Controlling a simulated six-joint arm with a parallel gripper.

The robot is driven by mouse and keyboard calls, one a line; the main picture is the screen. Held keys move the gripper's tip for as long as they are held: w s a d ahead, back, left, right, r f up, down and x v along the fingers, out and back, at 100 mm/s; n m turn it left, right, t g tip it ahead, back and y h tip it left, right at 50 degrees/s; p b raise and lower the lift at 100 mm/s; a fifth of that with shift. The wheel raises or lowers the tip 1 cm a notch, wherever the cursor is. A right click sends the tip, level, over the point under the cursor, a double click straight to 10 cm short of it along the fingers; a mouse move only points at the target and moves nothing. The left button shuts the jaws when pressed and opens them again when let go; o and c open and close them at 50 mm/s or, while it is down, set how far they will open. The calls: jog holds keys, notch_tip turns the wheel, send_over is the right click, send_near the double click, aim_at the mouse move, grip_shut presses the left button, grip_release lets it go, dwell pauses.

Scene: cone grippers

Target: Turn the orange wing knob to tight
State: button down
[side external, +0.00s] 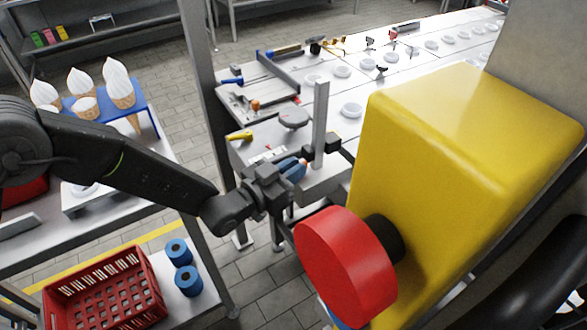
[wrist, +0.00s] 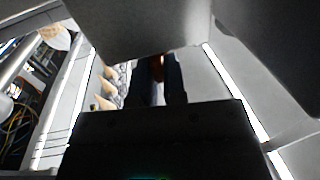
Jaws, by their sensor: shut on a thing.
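My gripper (side external: 293,170) is beside the upright grey post at the near end of the white table in the side external view. In the wrist view its two dark fingers (wrist: 160,82) are close together, with a narrow brown-orange sliver between them, which looks like the orange wing knob (wrist: 157,67). The fingers are shut on it. Most of the knob is hidden by the fingers, and I cannot tell its turn angle. In the side external view I cannot make the knob out at the gripper.
A yellow housing with a big red button (side external: 345,265) stands close on the right. The grey post (side external: 320,125) rises beside the gripper. A tool tray (side external: 262,100) lies behind. A red crate (side external: 105,295), blue rolls (side external: 188,281) and a blue cone rack (side external: 140,106) are on the left.

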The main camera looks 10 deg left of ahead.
jog(key=shift+w+a+m+g+h, duration=0.1)
jog(key=shift+m+g+h, duration=0.9)
jog(key=shift+h, duration=0.2)
jog(key=c, duration=1.2)
grip_release()
jog(key=v, duration=1.4)
jog(key=shift+w+r, duration=0.1)
